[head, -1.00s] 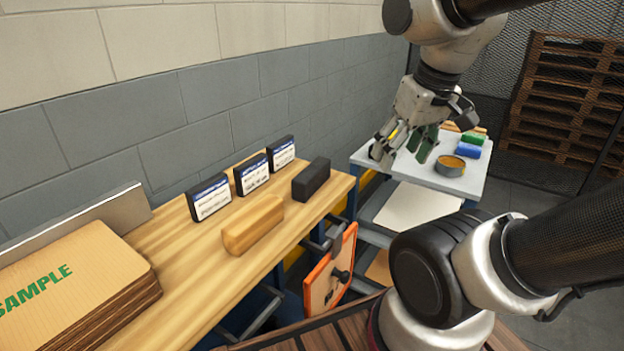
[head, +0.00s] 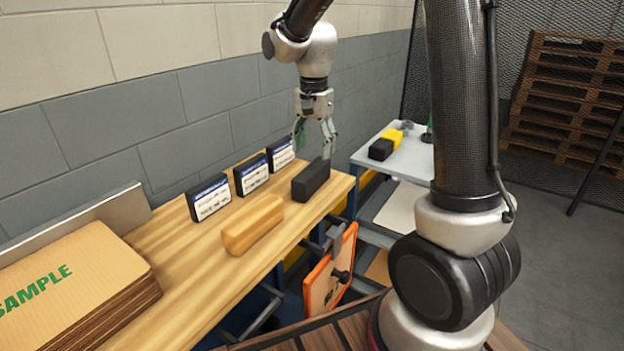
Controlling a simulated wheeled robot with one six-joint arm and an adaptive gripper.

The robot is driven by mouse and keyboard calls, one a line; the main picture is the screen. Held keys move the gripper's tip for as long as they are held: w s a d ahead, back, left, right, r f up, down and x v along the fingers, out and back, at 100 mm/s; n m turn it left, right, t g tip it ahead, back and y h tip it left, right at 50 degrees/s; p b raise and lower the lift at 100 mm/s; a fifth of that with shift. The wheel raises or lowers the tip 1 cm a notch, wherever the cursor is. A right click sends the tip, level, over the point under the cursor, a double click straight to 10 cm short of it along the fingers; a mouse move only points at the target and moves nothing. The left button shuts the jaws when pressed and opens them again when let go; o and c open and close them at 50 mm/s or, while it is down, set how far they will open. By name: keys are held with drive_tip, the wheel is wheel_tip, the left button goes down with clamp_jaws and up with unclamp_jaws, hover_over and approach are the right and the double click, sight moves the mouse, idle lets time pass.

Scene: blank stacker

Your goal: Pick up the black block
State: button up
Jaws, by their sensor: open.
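A black block (head: 311,181) lies lengthwise near the far right end of the wooden bench. My gripper (head: 313,152) points down with its fingers apart and empty. Its fingertips are just over or behind the block's far end; I cannot tell whether they touch it. A second black block (head: 380,150) sits on the grey side table, next to a yellow block (head: 390,137).
A tan block (head: 252,226) lies left of the black block on the bench (head: 180,275). Several dark labelled boxes (head: 209,197) stand along the wall side. An orange-framed board (head: 330,272) hangs at the bench's side.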

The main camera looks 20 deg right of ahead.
sight(312, 168)
drive_tip(key=f, duration=0.7)
drive_tip(key=shift+s+a+f, duration=0.1)
drive_tip(key=shift+a+f, duration=0.2)
drive_tip(key=shift+f, duration=0.05)
clamp_jaws()
drive_tip(key=shift+r, duration=0.1)
